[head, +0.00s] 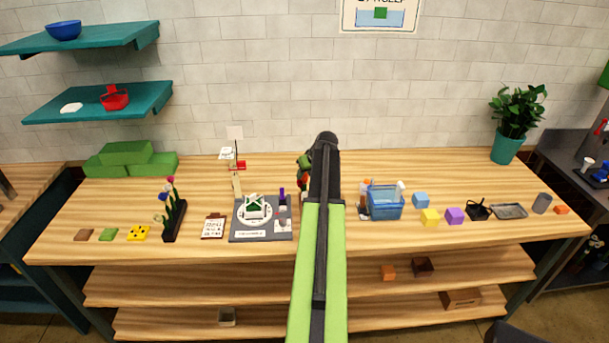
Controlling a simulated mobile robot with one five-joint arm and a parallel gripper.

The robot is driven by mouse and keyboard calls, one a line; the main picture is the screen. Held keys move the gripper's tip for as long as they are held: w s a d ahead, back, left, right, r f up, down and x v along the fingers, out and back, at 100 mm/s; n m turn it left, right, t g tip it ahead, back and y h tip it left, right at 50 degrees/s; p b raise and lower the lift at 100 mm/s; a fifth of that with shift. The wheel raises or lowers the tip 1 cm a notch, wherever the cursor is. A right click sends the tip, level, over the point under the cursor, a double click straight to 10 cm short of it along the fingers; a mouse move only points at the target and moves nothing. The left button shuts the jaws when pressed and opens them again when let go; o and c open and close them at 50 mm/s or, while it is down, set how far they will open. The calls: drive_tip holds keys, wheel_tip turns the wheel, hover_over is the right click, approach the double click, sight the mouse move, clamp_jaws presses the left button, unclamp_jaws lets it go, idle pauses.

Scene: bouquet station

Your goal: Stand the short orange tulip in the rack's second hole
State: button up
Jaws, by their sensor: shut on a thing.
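A dark flower rack (176,222) stands on the left half of the worktop. It holds several flowers with blue, white and pinkish-red heads. Their stems hide the holes, so I cannot tell which hole is free. I cannot make out a short orange tulip in this view. My green and black arm reaches forward over the middle of the worktop. Its far end covers whatever is behind it, and my gripper is hidden there. A small dark, red and green shape (304,168) shows just left of the arm end; I cannot tell what it is.
A grey mat (250,236) with a small model and a clipboard (214,227) lie right of the rack. Coloured tiles (138,233) lie left of it. A blue tub (386,203) and several blocks stand right of my arm. Green foam bricks (126,153) are at the back left.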

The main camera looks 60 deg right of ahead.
sight(307, 180)
drive_tip(key=shift+s+f+b, duration=0.2)
drive_tip(key=shift+f+b, duration=0.3)
drive_tip(key=shift+f, duration=0.15)
drive_tip(key=shift+w+r, duration=0.15)
drive_tip(key=shift+a, duration=0.1)
drive_tip(key=shift+f+b, duration=1.65)
drive_tip(key=shift+f, duration=0.2)
idle(2.4)
idle(0.7)
drive_tip(key=o, duration=0.9)
drive_tip(key=shift+o, duration=0.2)
drive_tip(key=shift+r, duration=0.15)
